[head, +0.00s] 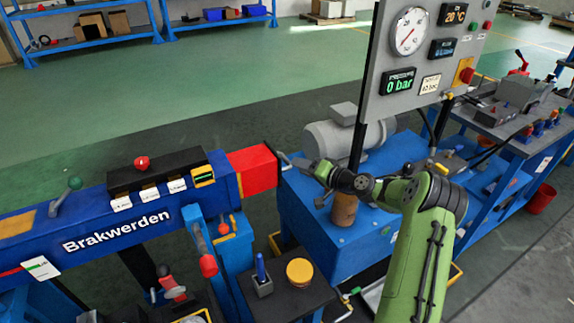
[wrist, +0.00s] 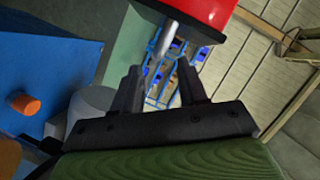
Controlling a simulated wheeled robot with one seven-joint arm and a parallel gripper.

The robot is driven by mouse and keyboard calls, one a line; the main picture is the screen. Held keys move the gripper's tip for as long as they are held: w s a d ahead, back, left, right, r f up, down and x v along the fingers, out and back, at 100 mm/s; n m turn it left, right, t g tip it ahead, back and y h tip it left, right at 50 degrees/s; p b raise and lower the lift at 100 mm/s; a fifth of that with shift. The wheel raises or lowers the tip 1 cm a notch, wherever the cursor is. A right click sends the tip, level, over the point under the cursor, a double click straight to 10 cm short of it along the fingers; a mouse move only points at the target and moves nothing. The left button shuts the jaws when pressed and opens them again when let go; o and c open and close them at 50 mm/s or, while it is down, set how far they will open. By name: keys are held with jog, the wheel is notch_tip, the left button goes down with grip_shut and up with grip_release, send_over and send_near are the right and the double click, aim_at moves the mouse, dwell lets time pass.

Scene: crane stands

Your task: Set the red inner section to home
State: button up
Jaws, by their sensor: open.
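The red inner section (head: 255,168) sticks out of the right end of the blue beam (head: 120,222) marked "Brakwerden". It also shows at the top of the wrist view (wrist: 200,10). A grey metal pin (wrist: 168,40) projects from its end, and the pin shows small in the head view (head: 285,160). My gripper (head: 302,164) is just right of the red end. In the wrist view my gripper (wrist: 159,72) is open, with the pin ahead of the gap between its fingers. I see no contact with the pin.
A black control box (head: 155,175) with a red knob sits on the beam. A blue pump unit (head: 345,230) with a grey motor stands below my gripper. Behind it rises a gauge panel (head: 420,60) reading 0 bar. Open green floor (head: 230,85) lies behind the beam.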

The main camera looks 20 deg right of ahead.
aim_at(287, 160)
jog(key=b+x, duration=0.1)
jog(key=x, duration=0.6)
jog(key=shift+c, duration=0.3)
jog(key=shift+f, duration=0.1)
grip_shut()
